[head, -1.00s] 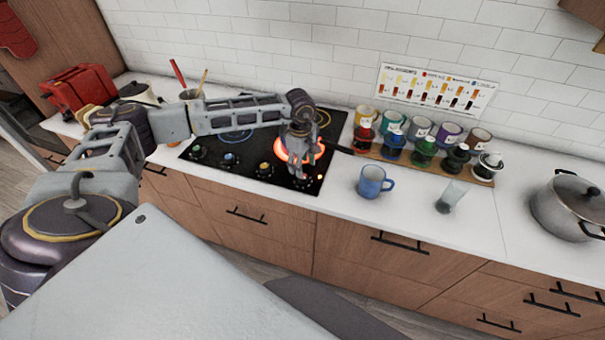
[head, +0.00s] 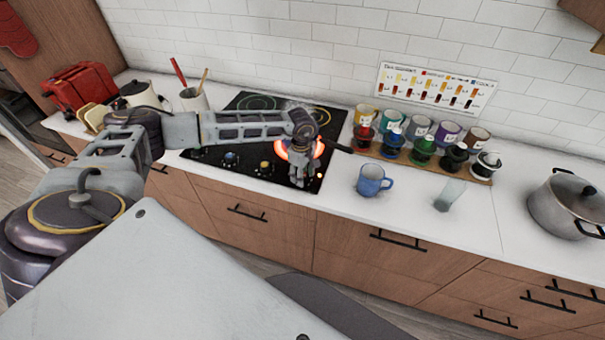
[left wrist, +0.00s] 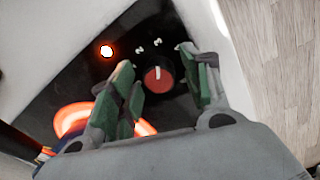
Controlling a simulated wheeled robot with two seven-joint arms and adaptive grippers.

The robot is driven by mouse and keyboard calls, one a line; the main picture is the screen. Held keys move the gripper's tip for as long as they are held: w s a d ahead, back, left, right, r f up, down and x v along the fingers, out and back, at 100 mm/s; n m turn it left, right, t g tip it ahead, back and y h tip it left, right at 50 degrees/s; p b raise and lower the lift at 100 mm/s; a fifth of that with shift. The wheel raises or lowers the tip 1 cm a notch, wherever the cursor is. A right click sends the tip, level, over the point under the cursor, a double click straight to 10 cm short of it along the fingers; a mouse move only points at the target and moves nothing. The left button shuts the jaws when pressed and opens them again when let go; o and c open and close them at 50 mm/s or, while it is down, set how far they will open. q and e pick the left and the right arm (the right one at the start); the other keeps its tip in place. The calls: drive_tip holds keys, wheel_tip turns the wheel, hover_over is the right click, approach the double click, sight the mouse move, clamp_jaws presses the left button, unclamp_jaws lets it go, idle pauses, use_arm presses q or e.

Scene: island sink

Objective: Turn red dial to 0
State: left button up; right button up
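The red dial (left wrist: 157,79) shows in the left wrist view, with a black rim and a white pointer line, on the black cooktop (left wrist: 85,80). My left gripper (left wrist: 160,85) is open, with one green-padded finger on each side of the dial. I cannot tell whether either finger touches it. In the head view the left gripper (head: 300,178) points down over the front right corner of the cooktop (head: 215,165) and hides the dial. A burner (head: 318,147) glows orange-red behind the gripper. A lit red indicator (left wrist: 106,51) is near the dial. My right gripper is not in view.
A blue mug (head: 372,181) and a clear glass (head: 446,198) stand to the right of the cooktop. A pot (head: 568,205) is at far right. Another dial with a yellow top (head: 265,167) sits left of the gripper.

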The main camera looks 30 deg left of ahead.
use_arm(q)
drive_tip(key=c, duration=0.8)
drive_tip(key=shift+n, duration=0.3)
